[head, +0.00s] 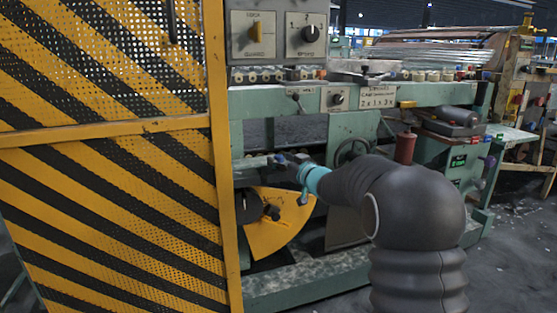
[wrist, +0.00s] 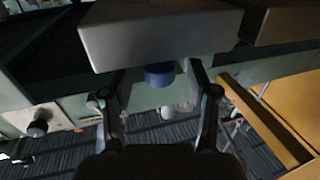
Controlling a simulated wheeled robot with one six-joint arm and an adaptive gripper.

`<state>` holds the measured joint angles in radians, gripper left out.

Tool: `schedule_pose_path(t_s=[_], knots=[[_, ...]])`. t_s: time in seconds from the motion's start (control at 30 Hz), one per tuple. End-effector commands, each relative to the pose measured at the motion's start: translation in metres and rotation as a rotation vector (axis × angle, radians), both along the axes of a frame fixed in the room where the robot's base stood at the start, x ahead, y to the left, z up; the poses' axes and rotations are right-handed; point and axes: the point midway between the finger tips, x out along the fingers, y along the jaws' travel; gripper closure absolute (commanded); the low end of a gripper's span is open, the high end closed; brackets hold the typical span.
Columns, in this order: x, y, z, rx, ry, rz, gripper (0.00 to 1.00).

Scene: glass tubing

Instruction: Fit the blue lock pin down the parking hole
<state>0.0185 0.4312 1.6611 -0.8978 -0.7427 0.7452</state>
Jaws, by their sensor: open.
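The blue lock pin shows as a short blue-violet cylinder (wrist: 159,75) in the wrist view, below a pale grey block. My gripper (wrist: 157,84) is open, with one finger on each side of the blue cylinder and visible gaps between. In the head view my gripper (head: 290,161) is at the machine's front, just above a yellow quadrant plate (head: 275,235). A small blue spot (head: 281,158) shows at its tip, too small to tell whether it is the pin. I cannot make out the parking hole in either view.
A yellow-and-black striped mesh guard (head: 110,190) stands close on the left. The green machine frame (head: 300,280) runs below and behind my gripper. A dark handwheel (head: 352,150) and a red-brown cylinder (head: 405,147) are to the right. The pale grey block (wrist: 160,35) overhangs the fingertips.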

Motion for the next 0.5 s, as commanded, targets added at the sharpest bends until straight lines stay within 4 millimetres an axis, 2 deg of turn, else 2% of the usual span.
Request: schedule_pose_path(t_s=[0.3,0.5], knots=[[-0.055,-0.033,0.001,0.001,-0.002,-0.002,0.41],[-0.079,-0.047,0.001,0.001,-0.001,-0.001,0.41]])
